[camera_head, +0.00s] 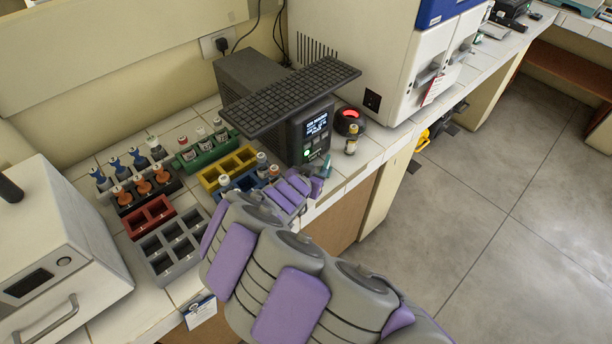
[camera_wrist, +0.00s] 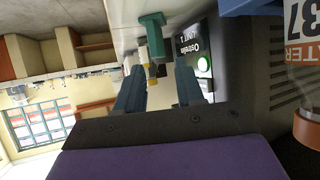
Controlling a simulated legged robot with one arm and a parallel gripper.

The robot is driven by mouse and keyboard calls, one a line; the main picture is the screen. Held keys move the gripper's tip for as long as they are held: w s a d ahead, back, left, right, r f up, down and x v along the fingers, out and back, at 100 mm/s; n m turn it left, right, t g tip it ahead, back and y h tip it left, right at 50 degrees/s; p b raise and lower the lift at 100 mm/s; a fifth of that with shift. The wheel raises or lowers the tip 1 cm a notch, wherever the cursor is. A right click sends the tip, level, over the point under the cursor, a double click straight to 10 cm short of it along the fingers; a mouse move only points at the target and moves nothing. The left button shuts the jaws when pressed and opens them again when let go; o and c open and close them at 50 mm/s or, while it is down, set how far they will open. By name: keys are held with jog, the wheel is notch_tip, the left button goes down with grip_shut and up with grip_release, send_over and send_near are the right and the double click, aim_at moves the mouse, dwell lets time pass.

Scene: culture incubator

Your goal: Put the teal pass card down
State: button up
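The teal pass card (camera_head: 326,165) shows as a small upright teal piece at the counter's front edge, just below the dark unit with the lit screen. In the wrist view the teal piece (camera_wrist: 152,21) has a broad end and a narrow stem, just beyond my fingertips. My gripper (camera_wrist: 158,66) has its two fingers spread, with a gap between them. In the head view my gripper (camera_head: 315,184) is right beside the teal piece, and my arm hides part of that area. I cannot tell whether the teal piece rests on the counter.
The dark unit (camera_head: 316,126) carries a keyboard (camera_head: 290,95). A small vial (camera_head: 351,139) stands to its right, by a red-lit round device (camera_head: 349,120). Coloured racks, including a yellow one (camera_head: 228,168) and a grey one (camera_head: 173,246), fill the counter at left. The floor (camera_head: 500,200) at right is clear.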

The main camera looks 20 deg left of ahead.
jog(key=shift+p+v, duration=0.65)
jog(key=shift+v, duration=2.45)
jog(key=w+d+r+g+y, duration=0.1)
jog(key=w+d+r+g, duration=0.25)
jog(key=d+r, duration=0.3)
jog(key=s+d+r+g+y, duration=0.1)
jog(key=s+d+r+g, duration=0.15)
jog(key=d, duration=0.35)
jog(key=s+d+r+g, duration=0.1)
jog(key=s+d+r, duration=0.15)
jog(key=d, duration=0.35)
jog(key=s+d+r+g, duration=0.1)
jog(key=s+d+g, duration=0.1)
jog(key=s+d, duration=0.4)
jog(key=s+d+r+g+h, duration=0.1)
jog(key=s+d+r+g, duration=0.1)
jog(key=s+d, duration=0.5)
jog(key=s+d+r+g+h, duration=0.1)
jog(key=s+d+g, duration=0.2)
jog(key=s+d, duration=0.4)
jog(key=s, duration=0.8)
jog(key=shift+s+d+r, duration=0.15)
jog(key=shift+s+r, duration=0.1)
jog(key=shift+s, duration=0.15)
